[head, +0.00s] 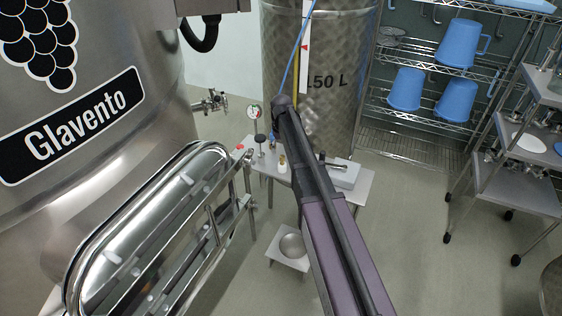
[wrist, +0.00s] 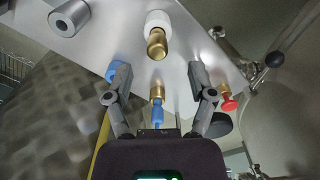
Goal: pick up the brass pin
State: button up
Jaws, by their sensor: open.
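The brass pin (wrist: 156,44) shows in the wrist view, standing out of a white collar on a grey metal plate (wrist: 120,30). It also appears small in the head view (head: 282,159) on the small steel table. In the wrist view my gripper (wrist: 160,78) is open, with one finger on each side and nothing clasped. The pin lies beyond the fingertips, near the middle of the gap. A brass piece with a blue end (wrist: 157,108) shows between the fingers. In the head view my arm hides much of the gripper.
In the wrist view a red knob (wrist: 228,103) is close to the right finger, and a blue piece (wrist: 117,70) is by the left finger. A large vat (head: 150,60) and a patterned vat (head: 340,120) flank the table.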

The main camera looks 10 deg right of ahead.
aim_at(282, 156)
jog(key=shift+d+f+b, duration=0.15)
jog(key=shift+f+b, duration=2.3)
jog(key=shift+f, duration=0.15)
grip_shut()
